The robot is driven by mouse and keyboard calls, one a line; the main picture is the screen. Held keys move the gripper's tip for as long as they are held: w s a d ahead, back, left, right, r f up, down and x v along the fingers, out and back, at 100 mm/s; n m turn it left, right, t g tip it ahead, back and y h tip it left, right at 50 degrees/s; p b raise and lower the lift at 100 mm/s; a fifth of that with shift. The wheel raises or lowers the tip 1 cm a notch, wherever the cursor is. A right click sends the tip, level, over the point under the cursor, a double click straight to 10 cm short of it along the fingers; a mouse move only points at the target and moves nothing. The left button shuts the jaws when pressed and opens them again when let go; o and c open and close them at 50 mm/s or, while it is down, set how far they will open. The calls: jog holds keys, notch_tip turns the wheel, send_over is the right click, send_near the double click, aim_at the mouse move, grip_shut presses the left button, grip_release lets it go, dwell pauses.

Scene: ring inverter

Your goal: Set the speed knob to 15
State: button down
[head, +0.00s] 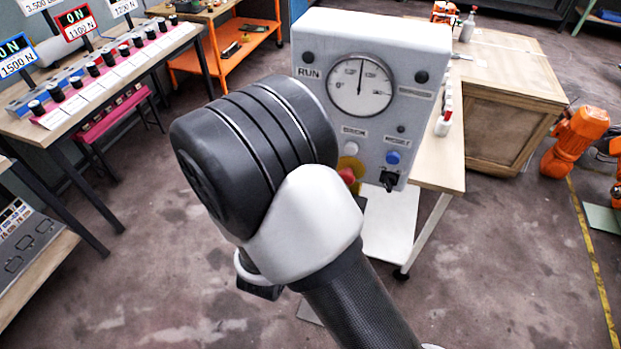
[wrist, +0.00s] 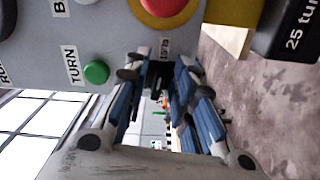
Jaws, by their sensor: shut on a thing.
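In the wrist view, the fingertips of my gripper (wrist: 160,78) are close together against a grey panel. They are shut on a small black knob (wrist: 157,72), mostly hidden between them. A label (wrist: 165,48) next to it is too small to read, so I cannot tell the knob's setting or confirm it is the speed knob. In the head view, a grey control box (head: 420,45) carries a round dial gauge (head: 360,84) with its needle pointing nearly straight up. A black knob (head: 389,180) shows at its lower right. My arm hides my gripper there.
A red button on a yellow base (wrist: 165,8) and a green button (wrist: 96,72) labelled TURN are near my fingers. A black block (wrist: 285,30) is at the right. In the head view, a blue button (head: 392,157) is above the black knob. A bench (head: 130,70) stands left.

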dwell(0.4)
jog(key=c, duration=1.7)
grip_release()
jog(key=v, duration=1.2)
